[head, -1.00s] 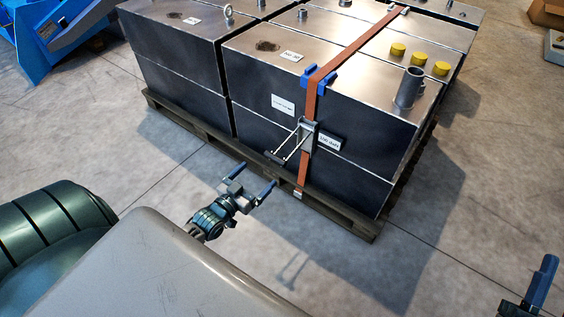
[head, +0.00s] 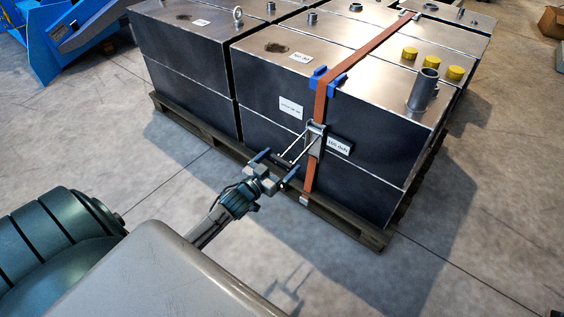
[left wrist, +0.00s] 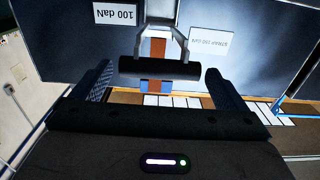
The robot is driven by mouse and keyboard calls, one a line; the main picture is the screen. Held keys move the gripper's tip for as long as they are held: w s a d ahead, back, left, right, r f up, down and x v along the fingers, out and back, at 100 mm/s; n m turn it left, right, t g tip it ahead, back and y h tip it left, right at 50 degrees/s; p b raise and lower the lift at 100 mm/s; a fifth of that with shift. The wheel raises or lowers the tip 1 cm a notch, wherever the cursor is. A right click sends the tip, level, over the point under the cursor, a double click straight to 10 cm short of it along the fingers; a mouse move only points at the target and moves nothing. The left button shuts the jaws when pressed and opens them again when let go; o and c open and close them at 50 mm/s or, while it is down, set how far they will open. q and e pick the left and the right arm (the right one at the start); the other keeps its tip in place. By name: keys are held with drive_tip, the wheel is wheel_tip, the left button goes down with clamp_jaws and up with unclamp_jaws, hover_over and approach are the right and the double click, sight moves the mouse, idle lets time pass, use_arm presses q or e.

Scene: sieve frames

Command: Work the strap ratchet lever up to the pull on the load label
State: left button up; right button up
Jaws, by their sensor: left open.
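The orange strap (head: 321,105) runs over the metal tank (head: 270,95) and down its front face. The ratchet (head: 315,138) sits on the strap there. Its lever, two metal rods with a dark grip bar (left wrist: 160,69), sticks out from the face. The load label (head: 339,147), reading 100 daN, is right of the ratchet; it also shows in the left wrist view (left wrist: 115,13). My left gripper (head: 277,163) is open at the lever's end. In the left wrist view its fingers (left wrist: 158,72) stand either side of the grip bar, with gaps. My right gripper is not discernible.
A white label (head: 291,108) is left of the strap. Blue corner guards (head: 338,82) hold the strap at the tank's edge. The wooden pallet (head: 345,228) juts out below. A pipe stub (head: 423,90) and yellow caps (head: 410,54) stand on top. The floor in front is clear.

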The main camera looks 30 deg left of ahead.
use_arm(q)
drive_tip(key=shift+w+r, duration=0.15)
drive_tip(key=shift+w, duration=0.1)
drive_tip(key=shift+w+d, duration=0.1)
drive_tip(key=shift+w, duration=0.4)
